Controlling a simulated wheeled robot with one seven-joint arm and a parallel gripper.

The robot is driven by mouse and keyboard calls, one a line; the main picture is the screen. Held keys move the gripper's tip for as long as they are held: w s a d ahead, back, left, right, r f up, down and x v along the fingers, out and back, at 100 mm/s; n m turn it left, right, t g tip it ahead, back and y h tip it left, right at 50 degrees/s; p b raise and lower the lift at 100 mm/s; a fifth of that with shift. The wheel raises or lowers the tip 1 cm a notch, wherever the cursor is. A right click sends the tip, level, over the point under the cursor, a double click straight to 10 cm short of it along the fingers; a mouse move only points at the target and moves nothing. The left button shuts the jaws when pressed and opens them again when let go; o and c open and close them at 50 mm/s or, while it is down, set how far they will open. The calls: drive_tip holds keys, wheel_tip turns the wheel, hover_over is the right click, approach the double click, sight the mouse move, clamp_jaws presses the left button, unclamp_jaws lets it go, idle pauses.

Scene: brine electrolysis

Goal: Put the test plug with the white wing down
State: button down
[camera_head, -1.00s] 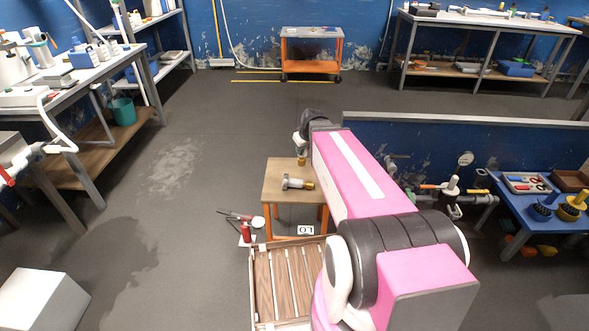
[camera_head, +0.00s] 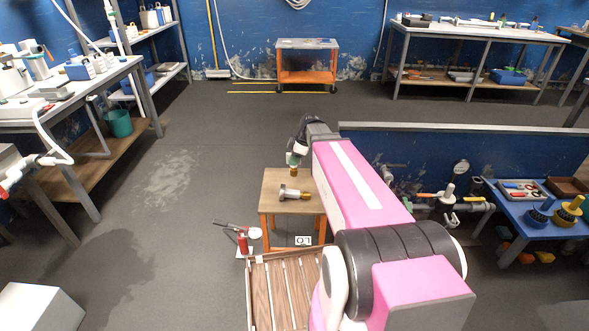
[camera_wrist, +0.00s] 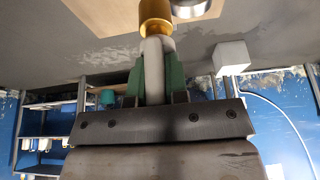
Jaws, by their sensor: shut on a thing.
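My gripper (camera_head: 293,160) is over the back part of a small wooden-topped table (camera_head: 273,183). In the wrist view its green fingers (camera_wrist: 154,80) are shut on the white wing of the test plug (camera_wrist: 156,14). The plug's brass end points away from the fingers, and in the head view it (camera_head: 294,173) hangs downward over the tabletop. I cannot tell whether it touches the top. A second fitting (camera_head: 294,193), with a silver body and a brass end, lies on its side on the table in front of the held plug.
A slatted wooden platform (camera_head: 262,290) is in front of the table. A blue bench (camera_head: 507,215) with trays and fittings is at the right. The tabletop's left side is bare.

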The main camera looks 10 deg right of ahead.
drive_tip(key=shift+w+d+f, duration=0.35)
drive_tip(key=shift+w+f, duration=1.15)
drive_tip(key=shift+f, duration=0.1)
drive_tip(key=shift+w+d+f, duration=0.3)
drive_tip(key=shift+w+f, duration=1.25)
drive_tip(key=shift+f, duration=0.05)
drive_tip(key=shift+w+d+f, duration=0.35)
drive_tip(key=shift+w+f, duration=1.15)
drive_tip(key=shift+f, duration=0.1)
drive_tip(key=shift+f, duration=0.1)
drive_tip(key=c, duration=1.1)
unclamp_jaws()
